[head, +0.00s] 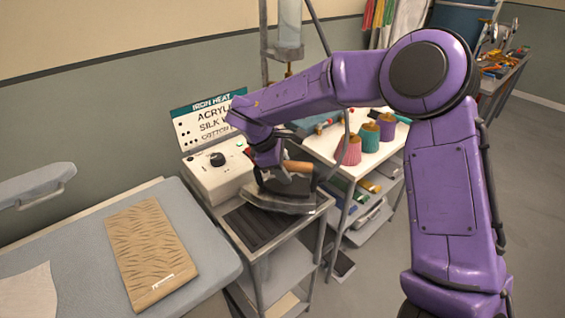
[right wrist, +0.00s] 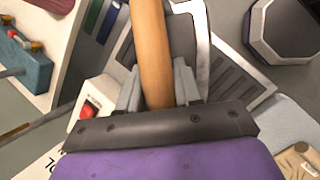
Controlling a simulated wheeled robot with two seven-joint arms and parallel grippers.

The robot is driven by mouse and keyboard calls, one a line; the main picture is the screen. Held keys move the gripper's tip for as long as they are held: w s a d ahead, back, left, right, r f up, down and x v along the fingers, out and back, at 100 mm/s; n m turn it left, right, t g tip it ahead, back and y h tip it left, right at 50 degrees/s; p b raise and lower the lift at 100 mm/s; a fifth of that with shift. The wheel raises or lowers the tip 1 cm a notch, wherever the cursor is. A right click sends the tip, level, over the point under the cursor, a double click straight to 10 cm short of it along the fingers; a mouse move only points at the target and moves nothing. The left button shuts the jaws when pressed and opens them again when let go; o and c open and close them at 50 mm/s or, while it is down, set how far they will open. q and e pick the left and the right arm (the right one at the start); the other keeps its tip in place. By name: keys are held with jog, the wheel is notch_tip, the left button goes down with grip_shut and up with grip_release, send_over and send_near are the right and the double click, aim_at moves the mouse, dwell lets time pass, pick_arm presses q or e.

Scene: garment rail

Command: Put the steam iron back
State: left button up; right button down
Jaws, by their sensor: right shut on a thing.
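The steam iron (head: 287,187) is dark, with a light wooden handle (right wrist: 150,45) that fills the middle of the right wrist view. My right gripper (head: 277,168) is shut on the handle; its two grey fingers (right wrist: 157,88) sit on either side of the wood. The iron is at the back of the small metal cart, over a grey metal-edged rest (head: 272,204). I cannot tell whether its sole touches that rest. My wrist hides part of the iron. My left gripper is not in view.
A dark ribbed pad (head: 255,228) lies on the cart in front of the iron. A white control box (head: 217,175) and heat sign (head: 212,120) stand behind. The ironing board (head: 80,262) holds a folded tan cloth (head: 152,250). Thread cones (head: 368,138) stand on the white table to the right.

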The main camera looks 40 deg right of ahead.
notch_tip(320, 180, down, 3)
jog(key=shift+r, duration=0.1)
jog(key=c, duration=0.8)
grip_release()
jog(key=shift+s, duration=0.1)
jog(key=shift+o, duration=0.2)
